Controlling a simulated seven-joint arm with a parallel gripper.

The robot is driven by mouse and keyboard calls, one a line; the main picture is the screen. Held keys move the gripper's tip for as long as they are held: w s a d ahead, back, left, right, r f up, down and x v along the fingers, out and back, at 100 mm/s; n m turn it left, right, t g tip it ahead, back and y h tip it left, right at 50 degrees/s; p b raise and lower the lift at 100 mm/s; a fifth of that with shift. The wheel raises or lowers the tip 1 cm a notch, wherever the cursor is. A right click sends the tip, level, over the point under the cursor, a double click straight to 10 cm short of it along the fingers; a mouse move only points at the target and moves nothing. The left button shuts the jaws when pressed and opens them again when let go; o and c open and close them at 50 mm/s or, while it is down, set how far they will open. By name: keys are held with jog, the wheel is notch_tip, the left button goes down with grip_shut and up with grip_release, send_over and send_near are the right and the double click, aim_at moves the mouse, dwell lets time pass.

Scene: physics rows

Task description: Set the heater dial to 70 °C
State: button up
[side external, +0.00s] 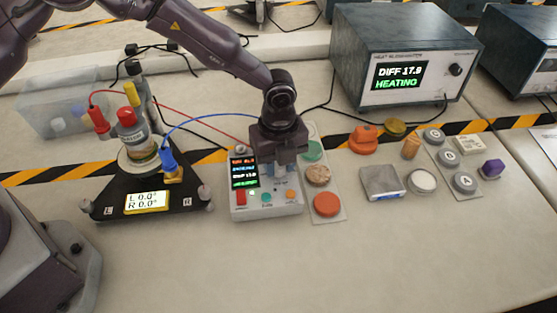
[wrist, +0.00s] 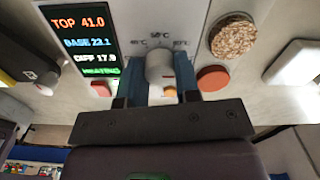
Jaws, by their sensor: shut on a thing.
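The heater control box (side external: 265,211) stands on the bench with my gripper (side external: 278,172) reaching down onto its upper right part. In the wrist view, the grey heater dial (wrist: 158,66) sits between the two blue fingers of my gripper (wrist: 161,78), which is shut on it. Small temperature marks ring the dial; the top one reads 50 °C, and the dial's pointer cannot be made out. The box's display (wrist: 78,38) reads TOP 41.0, BASE 23.1, DIFF 17.9, HEATING. In the side view my gripper hides the dial.
A readout unit (side external: 401,66) behind shows DIFF 17.9 HEATING. Left of the box stands a black triangular stand (side external: 150,190) with red and blue leads. Coloured discs, including an orange one (side external: 327,204), lie close on the right. The front bench is clear.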

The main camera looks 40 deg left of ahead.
jog(key=shift+r, duration=0.1)
dwell(0.3)
jog(key=o, duration=0.9)
notch_tip(320, 180, up, 13)
jog(key=shift+f, duration=0.1)
